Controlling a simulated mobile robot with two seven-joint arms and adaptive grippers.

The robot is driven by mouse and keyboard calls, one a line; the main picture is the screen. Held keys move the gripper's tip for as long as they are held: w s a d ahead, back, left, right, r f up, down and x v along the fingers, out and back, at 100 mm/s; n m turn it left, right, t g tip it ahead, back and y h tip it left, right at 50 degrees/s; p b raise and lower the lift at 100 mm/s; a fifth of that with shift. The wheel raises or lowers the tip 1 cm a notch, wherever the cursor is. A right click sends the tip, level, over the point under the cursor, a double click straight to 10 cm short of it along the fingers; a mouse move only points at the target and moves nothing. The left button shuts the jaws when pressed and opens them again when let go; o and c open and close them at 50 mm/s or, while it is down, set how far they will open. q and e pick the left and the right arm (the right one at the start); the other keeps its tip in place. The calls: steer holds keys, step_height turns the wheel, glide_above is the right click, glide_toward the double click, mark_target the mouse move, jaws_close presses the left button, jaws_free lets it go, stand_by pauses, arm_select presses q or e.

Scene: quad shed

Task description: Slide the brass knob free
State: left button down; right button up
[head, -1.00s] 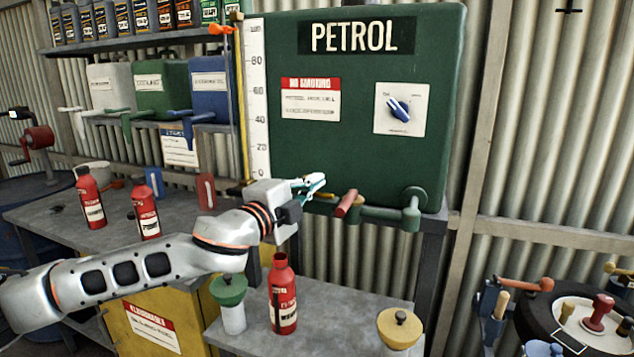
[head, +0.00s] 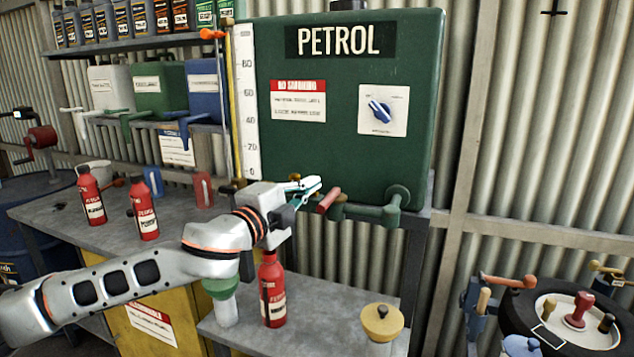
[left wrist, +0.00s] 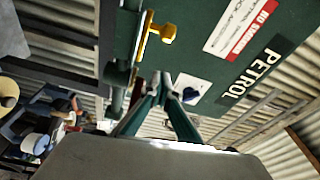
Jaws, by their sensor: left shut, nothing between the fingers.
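A brass-yellow knob with a bar and a rounded end (left wrist: 157,31) sits on the front of the green petrol tank (left wrist: 190,60) in the left wrist view. In the head view only a small brass bit (head: 295,177) shows, just above my left fingers. My left gripper (head: 314,186) is shut and empty at the tank's lower left front. In the left wrist view its fingertips (left wrist: 166,78) are close to the knob, with a visible gap between them. The knob's mounting is partly hidden in the head view. My right gripper is not in view.
A red-handled tap (head: 328,201) and green pipe (head: 365,212) are just right of my left fingers. A red bottle (head: 272,290), a green-topped funnel (head: 222,290) and a yellow-lidded item (head: 382,322) stand on the bench below. A blue selector (head: 380,110) is on the tank.

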arm_select(q)
steer(key=v, duration=0.6)
steer(key=shift+a+b, duration=0.3)
steer(key=shift+a, duration=0.1)
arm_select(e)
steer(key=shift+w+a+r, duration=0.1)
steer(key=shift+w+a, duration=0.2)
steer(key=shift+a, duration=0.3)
arm_select(q)
steer(key=shift+s, duration=0.1)
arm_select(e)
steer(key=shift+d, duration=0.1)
